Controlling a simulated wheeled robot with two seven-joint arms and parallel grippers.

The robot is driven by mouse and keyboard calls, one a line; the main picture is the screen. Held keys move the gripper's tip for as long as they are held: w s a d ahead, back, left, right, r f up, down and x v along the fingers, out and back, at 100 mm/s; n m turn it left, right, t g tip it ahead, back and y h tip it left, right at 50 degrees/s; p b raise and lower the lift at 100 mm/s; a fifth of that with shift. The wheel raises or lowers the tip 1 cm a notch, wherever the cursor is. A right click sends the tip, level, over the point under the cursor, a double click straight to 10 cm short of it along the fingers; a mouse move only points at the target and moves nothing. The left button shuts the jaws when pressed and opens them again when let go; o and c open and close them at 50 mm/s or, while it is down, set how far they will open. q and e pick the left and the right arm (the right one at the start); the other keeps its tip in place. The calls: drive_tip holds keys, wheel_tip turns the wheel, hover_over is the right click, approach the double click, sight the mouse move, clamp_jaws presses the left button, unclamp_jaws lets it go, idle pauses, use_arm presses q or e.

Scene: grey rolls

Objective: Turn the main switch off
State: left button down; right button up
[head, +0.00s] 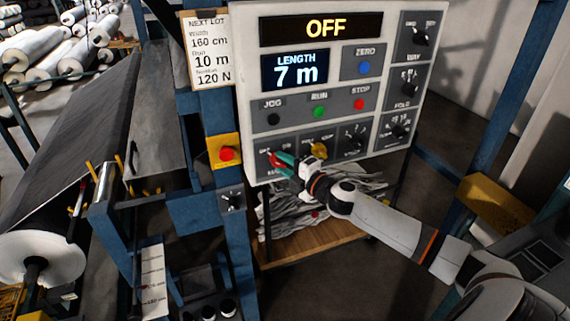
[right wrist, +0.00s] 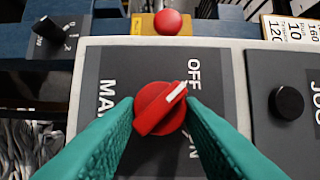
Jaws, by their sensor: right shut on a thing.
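The main switch (right wrist: 152,110) is a round red knob with a raised grip bar and a white mark, on a dark plate marked MAIN, OFF and ON. The white mark points up and right in the right wrist view, toward the word OFF. My right gripper (right wrist: 160,112) has its green fingers on both sides of the knob, shut on it. In the head view my right gripper (head: 284,164) is at the panel's lower left corner and partly covers the switch. The panel's top display (head: 326,28) reads OFF. My left gripper is not in view.
The white control panel (head: 382,158) also has a black JOG button (right wrist: 286,102), RUN and STOP buttons, a yellow knob (head: 319,150) and several black dials. A red button on a yellow box (head: 224,151) sits left of the panel. Fabric rolls (head: 35,45) lie at the back left.

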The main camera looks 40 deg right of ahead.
drive_tip(key=o, duration=1)
drive_tip(key=shift+s+d+f, duration=0.1)
drive_tip(key=shift+s+f, duration=0.05)
drive_tip(key=shift+s, duration=0.25)
drive_tip(key=shift+s+d+r+b, duration=0.1)
drive_tip(key=shift+s+d+b, duration=0.35)
drive_tip(key=shift+s, duration=1.4)
drive_tip(key=shift+s+d+r+b, duration=0.1)
drive_tip(key=shift+s+b, duration=0.65)
drive_tip(key=shift+s, duration=1.1)
drive_tip(key=shift+s+d+b, duration=0.3)
drive_tip(key=shift+s+b, duration=0.3)
drive_tip(key=shift+s, duration=1.25)
drive_tip(key=shift+f, duration=0.1)
